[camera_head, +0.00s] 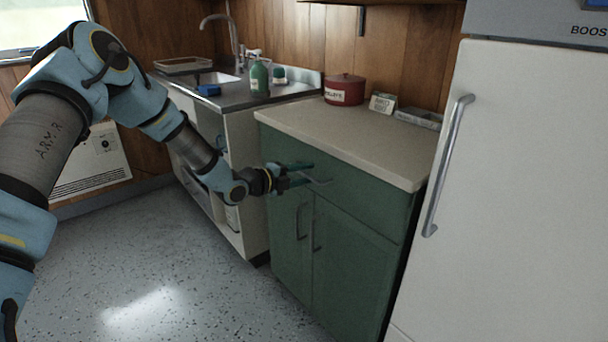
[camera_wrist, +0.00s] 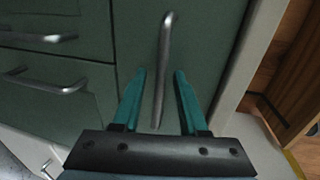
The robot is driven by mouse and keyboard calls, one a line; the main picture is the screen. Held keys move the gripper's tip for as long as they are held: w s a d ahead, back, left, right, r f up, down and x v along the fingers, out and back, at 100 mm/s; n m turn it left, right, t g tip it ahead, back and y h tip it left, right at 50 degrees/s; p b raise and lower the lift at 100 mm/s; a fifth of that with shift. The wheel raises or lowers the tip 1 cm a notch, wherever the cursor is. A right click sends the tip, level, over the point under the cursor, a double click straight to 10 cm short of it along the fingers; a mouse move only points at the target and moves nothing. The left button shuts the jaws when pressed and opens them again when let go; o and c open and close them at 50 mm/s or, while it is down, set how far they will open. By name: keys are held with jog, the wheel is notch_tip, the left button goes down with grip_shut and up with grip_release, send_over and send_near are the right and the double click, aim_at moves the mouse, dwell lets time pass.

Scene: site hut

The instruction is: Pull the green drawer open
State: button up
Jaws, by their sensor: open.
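The green drawer (camera_head: 362,202) is the top front of the green cabinet, under the beige worktop, and looks flush with it. Its metal bar handle (camera_head: 321,181) is partly hidden by my fingers in the head view. My gripper (camera_head: 309,174) is open at the drawer front, with its teal fingers pointing at it. In the wrist view, the drawer front (camera_wrist: 213,35) fills the upper middle. The handle (camera_wrist: 166,55) runs lengthwise between the two open fingers of my gripper (camera_wrist: 160,73), with a gap on each side. I cannot tell whether the fingertips touch the front.
Two cabinet doors with bar handles (camera_head: 302,220) are below the drawer. A white fridge (camera_head: 520,190) stands close at the right. The sink unit (camera_head: 245,170) is at the left. A red tin (camera_head: 344,90) stands on the worktop (camera_head: 350,140). The floor (camera_head: 170,270) in front is clear.

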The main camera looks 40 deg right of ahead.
grip_shut()
dwell(1.4)
